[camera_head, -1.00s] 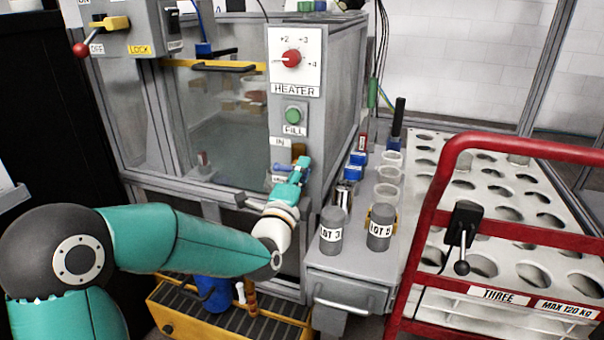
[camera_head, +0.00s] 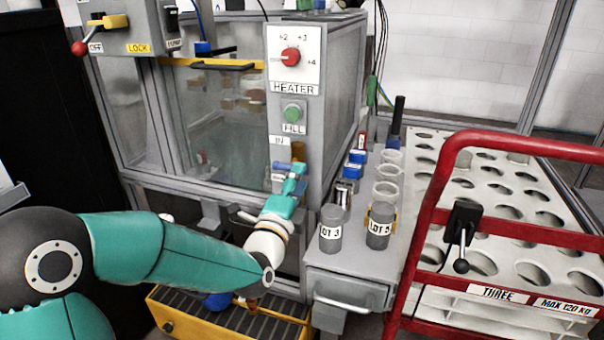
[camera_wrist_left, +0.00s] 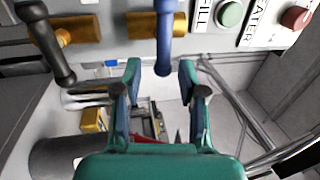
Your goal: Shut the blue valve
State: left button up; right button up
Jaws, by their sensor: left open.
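The blue valve (camera_wrist_left: 165,35) shows in the left wrist view as a blue lever on a brass fitting on the panel. Its free end reaches between the tips of my left gripper (camera_wrist_left: 161,75), with a finger on each side and visible gaps. The fingers are open and not closed on the lever. In the head view my left gripper (camera_head: 293,178) is at the panel below the IN label, and it largely hides the valve there. My right gripper is in neither view.
A black lever (camera_wrist_left: 47,42) on another brass fitting is left of the blue one in the wrist view. A green FILL button (camera_head: 293,113) and red HEATER knob (camera_head: 291,57) are above. LOT jars (camera_head: 331,229) and a red-railed cart (camera_head: 428,215) stand right.

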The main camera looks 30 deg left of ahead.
pick_arm(q)
jog(key=shift+v, duration=2.25)
jog(key=shift+f, duration=0.15)
